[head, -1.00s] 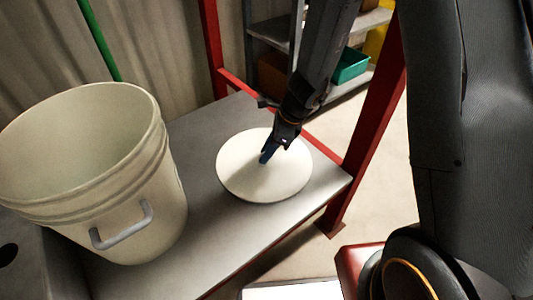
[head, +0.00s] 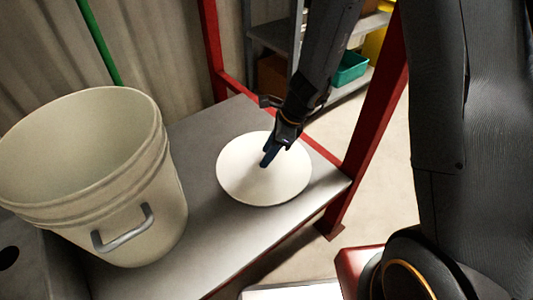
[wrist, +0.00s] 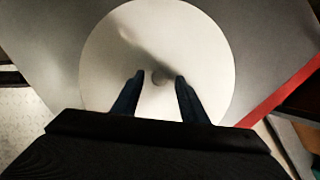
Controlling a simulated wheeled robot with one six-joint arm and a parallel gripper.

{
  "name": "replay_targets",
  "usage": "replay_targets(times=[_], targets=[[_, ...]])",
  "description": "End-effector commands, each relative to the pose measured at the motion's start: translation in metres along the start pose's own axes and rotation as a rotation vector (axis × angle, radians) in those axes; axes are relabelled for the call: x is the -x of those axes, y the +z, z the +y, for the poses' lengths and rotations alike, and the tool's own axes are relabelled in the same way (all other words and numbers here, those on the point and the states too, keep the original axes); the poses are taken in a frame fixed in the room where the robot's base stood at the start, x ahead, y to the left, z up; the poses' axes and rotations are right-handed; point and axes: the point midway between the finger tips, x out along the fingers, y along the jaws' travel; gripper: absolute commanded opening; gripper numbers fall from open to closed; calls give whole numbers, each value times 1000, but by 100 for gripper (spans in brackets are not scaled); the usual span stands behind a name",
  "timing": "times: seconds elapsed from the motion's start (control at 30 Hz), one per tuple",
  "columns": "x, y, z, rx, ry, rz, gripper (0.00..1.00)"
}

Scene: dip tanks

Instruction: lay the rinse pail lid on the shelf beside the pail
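The rinse pail lid (head: 240,180) is a round, off-white disc lying flat on the grey shelf (head: 215,240), to the right of the pail. The open-topped cream pail (head: 120,205) with a grey handle stands on the left of the shelf. My gripper (head: 267,158) is over the middle of the lid, its blue fingers pointing down. Finger height over the lid is hard to tell.
Red posts (head: 370,130) and a red rail edge the shelf at the right and back. A rack with a green bin (head: 350,67) stands behind. Bare shelf shows around the lid, and its front right corner is close to the lid.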

Motion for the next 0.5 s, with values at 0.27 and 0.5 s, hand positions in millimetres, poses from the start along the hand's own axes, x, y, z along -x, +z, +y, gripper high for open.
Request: replay_targets(times=[0.27, 0.5], targets=[[63, 2, 0, 1, -4, -1, 40], [99, 1, 0, 1, -2, -1, 40]])
